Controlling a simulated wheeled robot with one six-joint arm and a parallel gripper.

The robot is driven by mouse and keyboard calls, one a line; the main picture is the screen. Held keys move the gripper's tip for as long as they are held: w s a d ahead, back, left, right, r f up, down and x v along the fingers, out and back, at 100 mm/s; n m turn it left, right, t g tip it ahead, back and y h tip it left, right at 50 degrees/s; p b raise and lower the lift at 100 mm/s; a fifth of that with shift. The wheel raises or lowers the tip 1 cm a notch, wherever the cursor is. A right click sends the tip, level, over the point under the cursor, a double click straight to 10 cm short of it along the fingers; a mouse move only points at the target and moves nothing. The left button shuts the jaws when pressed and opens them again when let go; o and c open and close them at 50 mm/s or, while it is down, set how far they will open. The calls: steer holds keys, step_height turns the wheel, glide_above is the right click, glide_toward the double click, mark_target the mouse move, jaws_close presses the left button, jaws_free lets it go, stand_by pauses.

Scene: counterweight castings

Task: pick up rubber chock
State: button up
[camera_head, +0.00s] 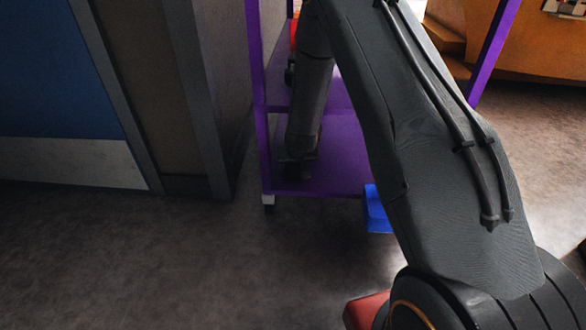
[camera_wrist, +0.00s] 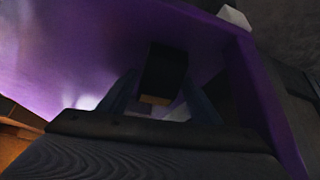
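A dark block, which looks like the rubber chock (camera_wrist: 165,70), sits on a purple surface in the wrist view, with a dull yellow strip along its near edge. My gripper (camera_wrist: 161,80) has its two dark fingers apart, one on each side of the block. A narrow gap seems to show at the left finger; contact on the right is hard to tell in the dark. In the head view my gripper (camera_head: 298,170) points down at the lower shelf of the purple rack (camera_head: 340,160). The chock cannot be made out there.
A purple post (camera_head: 257,100) stands just left of my arm. A red-orange thing (camera_head: 294,36) and a dark thing (camera_head: 290,73) are higher on the rack. A blue thing (camera_head: 377,212) is by the rack's lower right.

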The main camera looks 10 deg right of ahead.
steer(key=c, duration=0.9)
steer(key=shift+o, duration=0.2)
steer(key=shift+r, duration=0.1)
